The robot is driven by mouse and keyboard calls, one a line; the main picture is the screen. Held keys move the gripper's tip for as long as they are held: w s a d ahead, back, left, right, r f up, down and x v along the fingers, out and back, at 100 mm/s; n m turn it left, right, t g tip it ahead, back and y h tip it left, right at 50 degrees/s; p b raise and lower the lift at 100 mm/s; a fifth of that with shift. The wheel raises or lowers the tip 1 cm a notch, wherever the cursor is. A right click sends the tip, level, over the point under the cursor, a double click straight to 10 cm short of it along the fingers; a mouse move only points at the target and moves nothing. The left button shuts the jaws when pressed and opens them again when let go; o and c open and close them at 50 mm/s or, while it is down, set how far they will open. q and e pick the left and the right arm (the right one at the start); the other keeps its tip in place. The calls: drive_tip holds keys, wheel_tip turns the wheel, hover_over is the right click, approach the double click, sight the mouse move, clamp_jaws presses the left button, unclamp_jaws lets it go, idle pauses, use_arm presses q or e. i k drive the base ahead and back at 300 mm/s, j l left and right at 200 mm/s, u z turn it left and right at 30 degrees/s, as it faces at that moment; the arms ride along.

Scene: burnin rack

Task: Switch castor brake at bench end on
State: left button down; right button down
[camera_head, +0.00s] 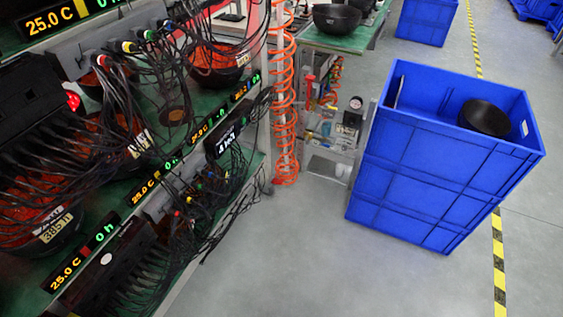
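Neither of my grippers is in view. The burn-in rack (213,225) fills the left side, with green shelves, cables and lit displays. A small dark grey part at the foot of its end post (268,187) may be a castor; it is too small to tell, and no brake lever or its position can be made out. A green-topped bench (345,45) stands beyond the rack; no castor shows clearly under it.
A tall blue crate stack (420,185) holding a black bowl (485,118) stands right of centre. An orange coiled hose (284,110) hangs at the rack's end. Another blue crate (426,22) stands behind. Grey floor (300,260) is clear between rack and crate stack.

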sight(276, 181)
drive_tip(key=i+l+u, duration=0.1)
drive_tip(key=i+l, duration=0.15)
drive_tip(key=i, duration=0.3)
drive_tip(key=i+l, duration=0.35)
drive_tip(key=i, duration=0.15)
drive_tip(key=i+l+u, duration=0.15)
drive_tip(key=i+l, duration=0.15)
drive_tip(key=i, duration=0.25)
